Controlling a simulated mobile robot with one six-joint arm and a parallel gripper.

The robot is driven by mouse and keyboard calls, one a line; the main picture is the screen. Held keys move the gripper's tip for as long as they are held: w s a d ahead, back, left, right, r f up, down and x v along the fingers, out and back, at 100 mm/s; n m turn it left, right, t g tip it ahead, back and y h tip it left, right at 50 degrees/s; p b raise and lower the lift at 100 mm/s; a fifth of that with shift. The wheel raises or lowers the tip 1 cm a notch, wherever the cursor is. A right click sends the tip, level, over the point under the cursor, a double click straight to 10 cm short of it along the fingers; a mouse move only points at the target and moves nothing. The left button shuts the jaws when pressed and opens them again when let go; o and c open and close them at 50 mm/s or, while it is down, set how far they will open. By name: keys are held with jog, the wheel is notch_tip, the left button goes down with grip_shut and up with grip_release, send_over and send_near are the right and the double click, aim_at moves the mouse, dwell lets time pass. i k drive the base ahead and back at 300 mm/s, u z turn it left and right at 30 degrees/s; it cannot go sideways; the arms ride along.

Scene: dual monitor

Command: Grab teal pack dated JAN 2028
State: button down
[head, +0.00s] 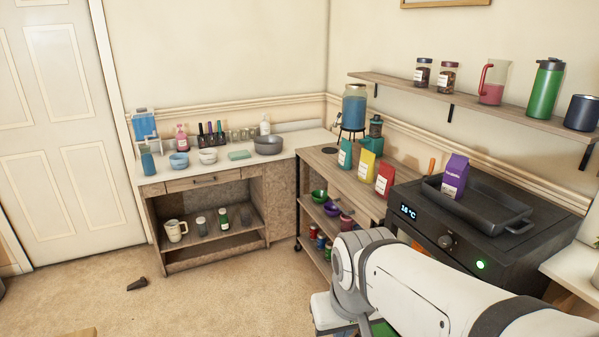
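A teal pack (345,153) with a white label stands upright on the wooden cart (318,160). Its label is too small to read, so I cannot tell its date. A yellow pack (367,166) and a red pack (385,179) stand in a row nearer me, also with white labels. A purple pack (454,177) stands on the dark tray (478,202) on top of the oven. My white arm comes in from the lower right, with its elbow in front of the cart. No gripper fingers show.
A blue-filled dispenser (354,108) stands behind the teal pack, with a teal grinder-like appliance (375,135) beside it. A wall shelf (470,103) with jars and bottles runs above. The black oven (450,240) adjoins the cart. Carpet at left is mostly clear, except a small dark object (137,284).

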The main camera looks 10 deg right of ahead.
aim_at(346, 160)
jog(key=u, duration=0.5)
jog(key=i, duration=2.2)
jog(key=z, duration=2.1)
